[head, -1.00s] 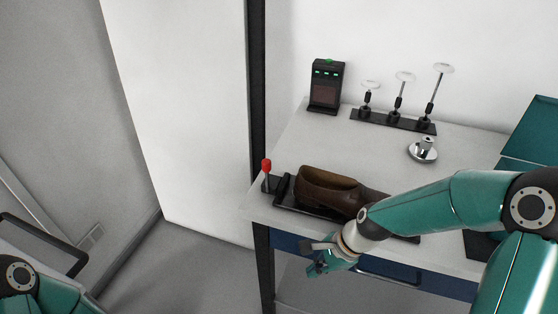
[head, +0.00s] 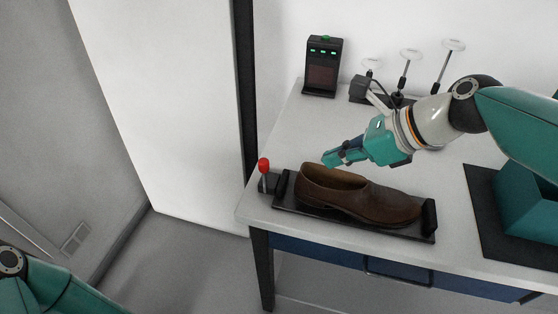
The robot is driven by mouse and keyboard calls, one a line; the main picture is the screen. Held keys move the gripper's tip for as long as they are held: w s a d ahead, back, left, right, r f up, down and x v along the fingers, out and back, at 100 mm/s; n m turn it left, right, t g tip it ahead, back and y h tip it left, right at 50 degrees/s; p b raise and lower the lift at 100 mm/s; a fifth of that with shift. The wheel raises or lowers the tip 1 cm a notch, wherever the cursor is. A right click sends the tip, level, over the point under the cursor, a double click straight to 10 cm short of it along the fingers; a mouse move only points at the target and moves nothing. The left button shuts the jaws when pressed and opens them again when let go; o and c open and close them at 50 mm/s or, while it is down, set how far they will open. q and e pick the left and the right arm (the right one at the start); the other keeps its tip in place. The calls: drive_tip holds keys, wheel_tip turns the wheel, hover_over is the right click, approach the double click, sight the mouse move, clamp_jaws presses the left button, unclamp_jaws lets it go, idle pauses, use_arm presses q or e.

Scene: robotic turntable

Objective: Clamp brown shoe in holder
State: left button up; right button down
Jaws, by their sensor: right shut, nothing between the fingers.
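The brown shoe (head: 375,199) lies on the black holder (head: 313,216) near the table's front edge, its opening to the left and its toe to the right. The holder has an upright end block on each side. A red-topped lever (head: 264,168) stands upright at the holder's left end. My right gripper (head: 330,161) is shut and empty, pointing left just behind and above the shoe's opening. I cannot tell whether it touches the shoe. My left gripper is out of view; only part of my left arm shows at the lower left.
A black device with green lights (head: 323,68) stands at the back left of the table. A rack of rods with clear discs (head: 410,55) is behind my right arm. A teal box (head: 525,200) sits on a dark mat at the right. The table's left middle is clear.

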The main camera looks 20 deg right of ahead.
drive_tip(key=shift+f, duration=0.1)
approach(264, 178)
wheel_tip(264, 178, down, 2)
drive_tip(key=shift+w+a, duration=1.05)
drive_tip(key=shift+w, duration=0.2)
drive_tip(key=shift+p, duration=0.3)
